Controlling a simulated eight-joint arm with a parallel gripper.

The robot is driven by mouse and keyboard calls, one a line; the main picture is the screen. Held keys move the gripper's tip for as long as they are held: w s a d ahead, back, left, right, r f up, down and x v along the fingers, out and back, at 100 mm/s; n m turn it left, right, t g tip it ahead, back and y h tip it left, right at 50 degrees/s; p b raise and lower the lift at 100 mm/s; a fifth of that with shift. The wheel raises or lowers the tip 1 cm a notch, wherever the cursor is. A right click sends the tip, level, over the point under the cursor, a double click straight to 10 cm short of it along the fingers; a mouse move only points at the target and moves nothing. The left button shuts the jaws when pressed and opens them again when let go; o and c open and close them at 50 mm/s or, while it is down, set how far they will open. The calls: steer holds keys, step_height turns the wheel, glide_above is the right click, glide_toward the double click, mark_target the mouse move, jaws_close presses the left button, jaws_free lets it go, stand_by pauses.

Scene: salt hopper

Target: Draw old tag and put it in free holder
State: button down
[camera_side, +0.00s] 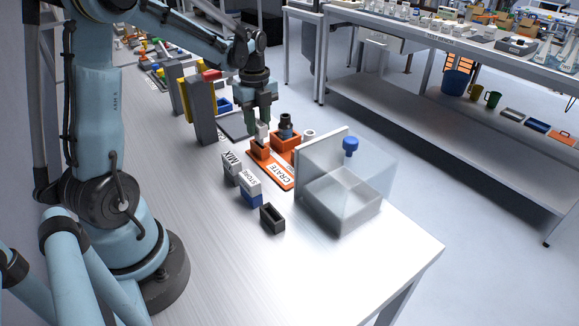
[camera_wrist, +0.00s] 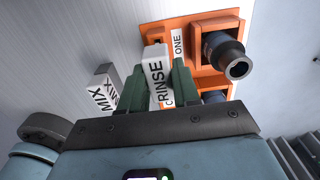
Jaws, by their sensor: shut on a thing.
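My gripper (camera_side: 263,132) is shut on a white tag that reads RINSE; the tag (camera_wrist: 157,72) sits between the two green fingers in the wrist view. Below it, the small orange holder (camera_side: 259,151) stands on the orange base labelled CRATE (camera_side: 284,176). I cannot tell whether the tag's lower end is still inside that holder. In the side view, a white MIX tag (camera_side: 232,161) stands in a grey holder, and a white STORE tag (camera_side: 250,183) stands in a blue holder (camera_side: 252,199). A dark holder (camera_side: 272,218) nearest the camera in that row is empty.
A dark-necked bottle (camera_side: 286,124) stands in the orange crate (camera_side: 284,144) beside my gripper. A clear box (camera_side: 342,200) with a raised panel and blue knob (camera_side: 350,146) stands to the right. Tall grey blocks (camera_side: 203,115) stand to the left. The front table area is clear.

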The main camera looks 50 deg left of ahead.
mark_target(259, 123)
steer(key=shift+r, duration=1.25)
steer(key=shift+r, duration=0.2)
step_height(259, 123, up, 8)
steer(key=s+d, duration=0.3)
steer(key=d, duration=0.6)
steer(key=s+d, duration=0.3)
steer(key=d, duration=0.5)
steer(key=s+d+f, duration=0.4)
steer(key=f, duration=0.1)
steer(key=shift+d, duration=0.15)
steer(key=shift+f, duration=0.2)
